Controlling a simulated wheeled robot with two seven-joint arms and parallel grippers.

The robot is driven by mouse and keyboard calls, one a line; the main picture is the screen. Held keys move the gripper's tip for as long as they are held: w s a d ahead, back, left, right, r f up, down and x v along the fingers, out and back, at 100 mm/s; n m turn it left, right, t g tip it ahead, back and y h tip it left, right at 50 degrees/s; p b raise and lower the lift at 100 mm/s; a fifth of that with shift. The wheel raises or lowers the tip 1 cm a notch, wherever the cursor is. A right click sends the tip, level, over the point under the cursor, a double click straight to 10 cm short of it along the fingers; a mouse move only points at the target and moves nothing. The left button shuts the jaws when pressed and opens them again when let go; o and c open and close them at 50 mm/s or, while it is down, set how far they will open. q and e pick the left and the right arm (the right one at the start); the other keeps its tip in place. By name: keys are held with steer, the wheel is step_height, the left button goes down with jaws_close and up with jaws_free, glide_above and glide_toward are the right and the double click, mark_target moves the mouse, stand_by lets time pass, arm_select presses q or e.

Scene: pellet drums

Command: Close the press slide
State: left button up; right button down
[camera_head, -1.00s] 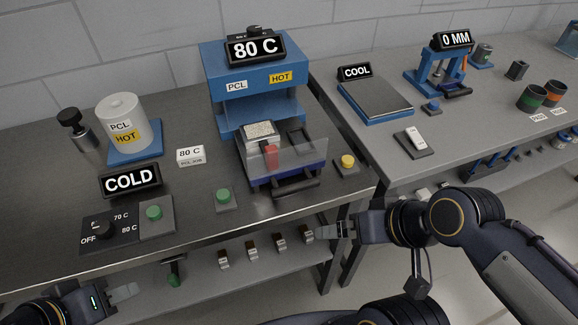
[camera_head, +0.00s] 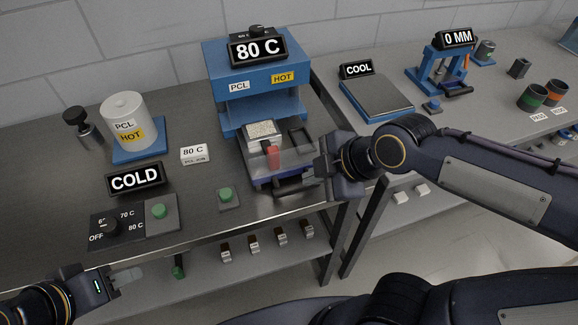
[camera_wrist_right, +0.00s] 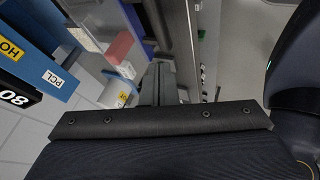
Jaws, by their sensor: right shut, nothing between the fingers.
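The blue press (camera_head: 256,80) stands at the back of the bench under an 80 C display. Its slide (camera_head: 262,181) sticks out of the front toward me, with a clear guard, a pale plate (camera_head: 262,132) and a red block (camera_head: 273,157). The slide's dark front handle (camera_head: 294,187) is partly visible. My right gripper (camera_head: 319,172) is shut and empty at the right front corner of the slide, close to the handle; contact cannot be told. Its fingers (camera_wrist_right: 160,84) also show in the right wrist view. My left gripper (camera_head: 126,276) is low at left, away from the press; its jaw opening is unclear.
A green button (camera_head: 226,195) sits left of the slide. A PCL pot (camera_head: 126,122), a COLD display (camera_head: 135,179) and a dial panel (camera_head: 113,228) are further left. The cooling plate (camera_head: 376,98) is on the right bench, beyond a gap between benches.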

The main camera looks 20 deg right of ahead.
mark_target(266, 124)
steer(key=b+x, duration=0.1)
steer(key=x, duration=0.5)
steer(key=shift+f, duration=0.2)
steer(key=w, duration=0.3)
steer(key=shift+w+a+f, duration=0.15)
steer(key=shift+w+a, duration=0.05)
steer(key=shift+w, duration=0.5)
steer(key=shift+b, duration=0.3)
steer(key=shift+w, duration=0.25)
steer(key=w+b, duration=0.4)
steer(key=w, duration=0.1)
steer(key=w+b, duration=0.2)
steer(key=b, duration=0.1)
steer(key=shift+w+a+f, duration=0.15)
steer(key=shift+w+f, duration=0.2)
steer(key=w, duration=0.6)
steer(key=w+b, duration=0.1)
steer(key=w, duration=0.3)
steer(key=shift+w+a+r, duration=0.15)
steer(key=shift+r, duration=0.2)
steer(key=shift+w+r, duration=0.1)
steer(key=shift+w, duration=0.7)
steer(key=shift+r, duration=0.1)
